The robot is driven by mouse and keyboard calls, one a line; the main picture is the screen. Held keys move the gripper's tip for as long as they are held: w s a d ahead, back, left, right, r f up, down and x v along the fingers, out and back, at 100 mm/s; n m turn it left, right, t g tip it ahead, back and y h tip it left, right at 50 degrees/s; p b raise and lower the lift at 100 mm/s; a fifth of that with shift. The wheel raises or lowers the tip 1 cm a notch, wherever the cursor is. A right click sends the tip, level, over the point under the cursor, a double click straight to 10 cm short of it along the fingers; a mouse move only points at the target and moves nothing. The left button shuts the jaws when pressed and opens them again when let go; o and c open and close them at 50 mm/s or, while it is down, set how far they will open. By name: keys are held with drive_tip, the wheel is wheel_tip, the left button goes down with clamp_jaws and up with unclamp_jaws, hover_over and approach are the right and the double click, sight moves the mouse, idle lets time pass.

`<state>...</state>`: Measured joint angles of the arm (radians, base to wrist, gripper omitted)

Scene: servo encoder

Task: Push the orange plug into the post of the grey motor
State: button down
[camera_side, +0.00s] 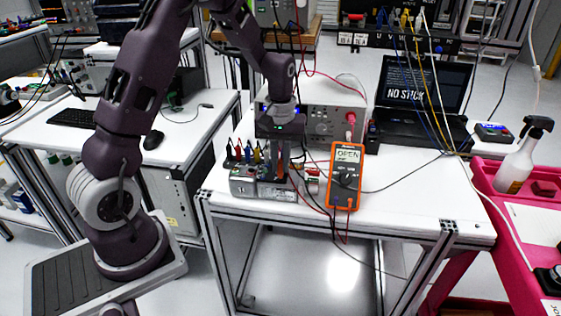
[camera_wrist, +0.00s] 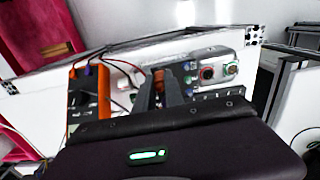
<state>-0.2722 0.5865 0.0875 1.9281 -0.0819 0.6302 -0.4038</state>
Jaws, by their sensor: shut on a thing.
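My gripper (camera_side: 279,172) points down over the near left part of the white bench. It is shut on the orange plug (camera_wrist: 158,77), which shows between the fingertips in the wrist view. In that view the gripper (camera_wrist: 160,84) is left of a grey metal unit (camera_wrist: 213,67) with red and green round fittings, which seems to be the grey motor. In the side view this unit (camera_side: 243,186) lies low on the bench beside and under my fingers. The post and the plug's lower end are hidden, so I cannot tell whether they touch.
An orange multimeter (camera_side: 345,176) reading "OPEN" stands close right of the gripper, with leads trailing over the bench. Several coloured plugs (camera_side: 245,152) stand behind the grey unit. A bench instrument (camera_side: 322,115) and a laptop (camera_side: 424,95) are behind. The bench's right part (camera_side: 430,190) is mostly clear.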

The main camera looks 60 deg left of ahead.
drive_tip(key=shift+f, duration=0.15)
idle(0.4)
drive_tip(key=c, duration=1.3)
unclamp_jaws()
drive_tip(key=shift+c, duration=0.2)
drive_tip(key=shift+r, duration=3.55)
